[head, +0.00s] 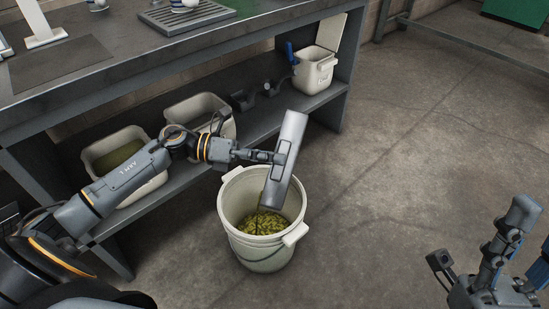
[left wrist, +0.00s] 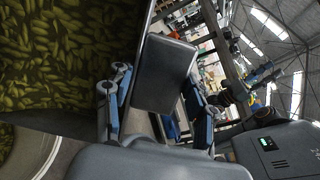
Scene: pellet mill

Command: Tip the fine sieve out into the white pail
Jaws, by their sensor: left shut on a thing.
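My left gripper (head: 281,157) is shut on the fine sieve (head: 291,135), a grey metal box-like frame. The sieve is steeply tilted, its lower end over the mouth of the white pail (head: 263,262). The pail stands upright on the floor and holds yellow-green pellets (head: 262,222). In the left wrist view the fingers (left wrist: 160,108) grip a grey block-like part (left wrist: 164,72) of the sieve. Pellets (left wrist: 60,50) lie against the sieve's inside at the left there. A pale rim shows at the lower left. My right gripper (head: 518,245) is empty at the lower right, its fingers apart.
A grey workbench (head: 120,75) runs along the left and back. Its lower shelf (head: 265,118) bears two open cream bins (head: 125,190) (head: 200,105) and a lidded cream container (head: 314,72) with a blue-handled tool (head: 291,52). The concrete floor right of the pail is clear.

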